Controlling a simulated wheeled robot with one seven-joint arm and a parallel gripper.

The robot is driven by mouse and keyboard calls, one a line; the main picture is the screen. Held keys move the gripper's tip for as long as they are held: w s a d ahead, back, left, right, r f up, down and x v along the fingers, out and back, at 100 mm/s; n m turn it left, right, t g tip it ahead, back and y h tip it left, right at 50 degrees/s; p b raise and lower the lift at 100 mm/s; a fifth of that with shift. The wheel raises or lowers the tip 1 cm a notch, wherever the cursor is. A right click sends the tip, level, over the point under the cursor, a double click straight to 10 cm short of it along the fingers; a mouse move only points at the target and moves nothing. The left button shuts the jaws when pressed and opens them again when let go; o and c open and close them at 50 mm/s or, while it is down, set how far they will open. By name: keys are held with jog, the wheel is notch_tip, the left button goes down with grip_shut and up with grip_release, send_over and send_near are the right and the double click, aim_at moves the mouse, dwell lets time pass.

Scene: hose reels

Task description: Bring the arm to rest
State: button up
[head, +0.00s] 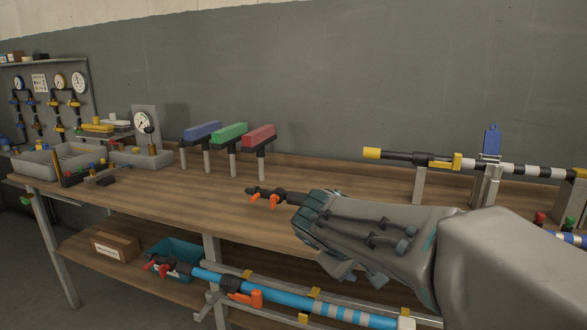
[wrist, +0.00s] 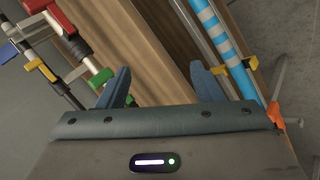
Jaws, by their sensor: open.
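My gripper (wrist: 161,70) is open in the wrist view. Its two blue fingers stand apart with nothing held between them, and the brown wood of the bench shows behind them. In the head view my grey arm reaches in from the right over the workbench (head: 170,198), with its end near the bench's front edge. The fingers cannot be made out clearly there.
A dark fitting with orange levers (head: 265,196) lies beyond my arm's end. A blue striped pole (head: 225,283) runs below the bench top. Blue (head: 202,130), green (head: 229,133) and red (head: 259,136) bars stand on posts. A black-and-white pole (head: 520,169) is at the right.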

jog(key=s+d+r+m+g+y+p, duration=0.1)
jog(key=s+r+m+y+p, duration=0.1)
jog(key=s+p, duration=0.5)
jog(key=s+d+r+m+g+y+p, duration=0.1)
jog(key=s+r+m+g+y+p, duration=0.1)
jog(key=s+p, duration=0.5)
jog(key=shift+s+r+m+y, duration=0.8)
jog(key=shift+s+r+m, duration=0.45)
jog(key=shift+s, duration=0.7)
